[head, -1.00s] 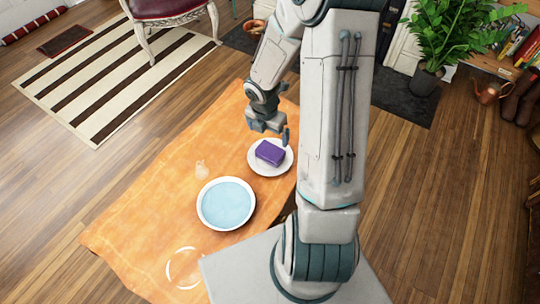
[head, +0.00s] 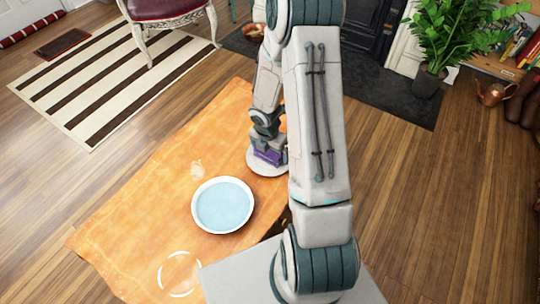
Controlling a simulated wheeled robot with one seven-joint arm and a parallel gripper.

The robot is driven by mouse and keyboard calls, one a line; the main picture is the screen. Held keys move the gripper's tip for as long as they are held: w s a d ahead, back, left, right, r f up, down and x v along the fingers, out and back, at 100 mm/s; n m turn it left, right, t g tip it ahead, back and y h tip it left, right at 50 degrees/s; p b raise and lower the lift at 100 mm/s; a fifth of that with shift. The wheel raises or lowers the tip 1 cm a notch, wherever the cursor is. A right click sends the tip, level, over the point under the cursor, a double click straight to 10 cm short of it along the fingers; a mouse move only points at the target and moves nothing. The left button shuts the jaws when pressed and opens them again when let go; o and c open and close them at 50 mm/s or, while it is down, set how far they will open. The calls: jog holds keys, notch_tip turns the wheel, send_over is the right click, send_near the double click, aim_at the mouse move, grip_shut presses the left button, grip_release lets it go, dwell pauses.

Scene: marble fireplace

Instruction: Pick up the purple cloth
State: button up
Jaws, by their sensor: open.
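The purple cloth (head: 268,157) is a folded block on a small white plate (head: 266,171). The plate lies on the orange covering, partly hidden behind my arm. My gripper (head: 267,151) is open and sits low at the cloth, pointing down, with its fingers by the cloth's top and sides. The gripper covers much of the cloth, and I cannot tell whether the fingers touch it.
A white-rimmed bowl with light blue contents (head: 223,206) stands left of the plate. A small pale object (head: 197,169) and a white ring (head: 180,274) lie on the orange covering (head: 135,215). A chair (head: 165,12) and potted plant (head: 445,45) stand farther back.

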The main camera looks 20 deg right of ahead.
jog(key=c, duration=0.8)
jog(key=shift+o, duration=0.2)
jog(key=shift+r, duration=0.1)
jog(key=shift+r+p, duration=0.25)
jog(key=shift+p, duration=0.05)
notch_tip(320, 180, up, 4)
jog(key=shift+f+p, duration=0.1)
jog(key=shift+p, duration=0.95)
jog(key=s+d+r+p, duration=0.4)
jog(key=d+r, duration=0.2)
jog(key=d, duration=0.5)
jog(key=shift+r+p, duration=0.25)
jog(key=shift+p, duration=0.15)
jog(key=shift+s, duration=0.1)
